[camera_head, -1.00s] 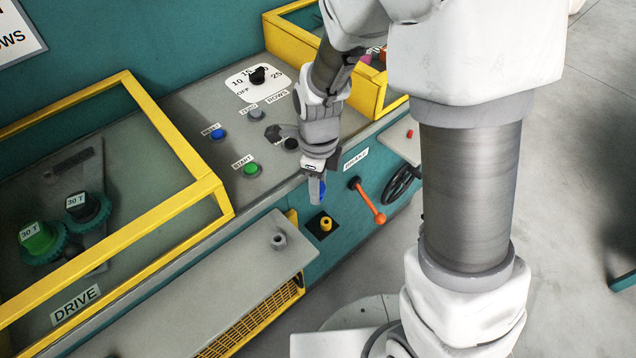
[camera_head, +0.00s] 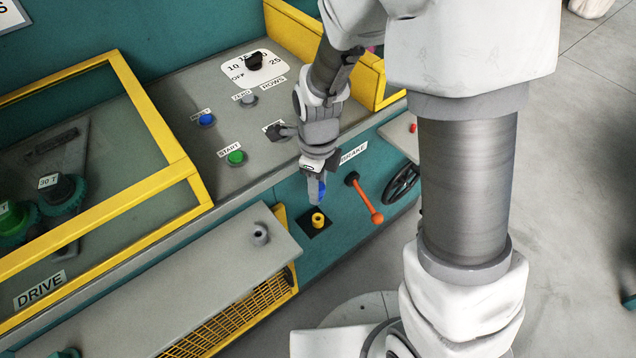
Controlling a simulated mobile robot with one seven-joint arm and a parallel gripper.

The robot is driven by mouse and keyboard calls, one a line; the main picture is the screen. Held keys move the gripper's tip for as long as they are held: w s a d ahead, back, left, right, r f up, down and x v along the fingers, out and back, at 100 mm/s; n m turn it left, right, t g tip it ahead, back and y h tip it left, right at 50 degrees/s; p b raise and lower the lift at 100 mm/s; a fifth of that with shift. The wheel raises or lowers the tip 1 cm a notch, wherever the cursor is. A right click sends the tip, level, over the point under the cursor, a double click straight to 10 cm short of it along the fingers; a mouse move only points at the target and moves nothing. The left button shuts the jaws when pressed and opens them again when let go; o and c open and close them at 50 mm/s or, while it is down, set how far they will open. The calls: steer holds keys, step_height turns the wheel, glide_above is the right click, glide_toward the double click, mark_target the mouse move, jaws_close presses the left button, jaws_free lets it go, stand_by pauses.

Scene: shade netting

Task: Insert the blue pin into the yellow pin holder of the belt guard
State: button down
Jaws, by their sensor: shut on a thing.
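My gripper (camera_head: 318,192) points down and is shut on the blue pin (camera_head: 322,189). The pin shows as a small blue piece between the fingers; the fingers hide the rest of it. The yellow pin holder (camera_head: 318,220) is a small yellow socket on a black square plate on the teal machine front. My gripper is just above the holder in the picture, with a small gap between them. I cannot tell how far apart they are in depth. The belt guard (camera_head: 205,275) is a grey cover with a yellow mesh front, left of the holder.
The orange brake lever (camera_head: 364,200) and a black handwheel (camera_head: 401,182) are right of the holder. A green start button (camera_head: 235,157), a blue button (camera_head: 207,120) and a black dial (camera_head: 254,61) sit on the panel. A yellow-framed drive cover (camera_head: 150,185) stands at left.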

steer(key=shift+f+b, duration=0.3)
steer(key=shift+f, duration=0.45)
steer(key=shift+f+b, duration=1.4)
steer(key=shift+f, duration=0.6)
steer(key=shift+f, duration=0.4)
steer(key=shift+s+d+f, duration=0.1)
steer(key=shift+s+f, duration=0.15)
steer(key=shift+f, duration=0.05)
stand_by(1.1)
steer(key=shift+p, duration=0.6)
steer(key=shift+w+r+p, duration=0.1)
steer(key=shift+r+p, duration=0.6)
steer(key=shift+w+r, duration=0.15)
steer(key=shift+w, duration=0.05)
stand_by(0.4)
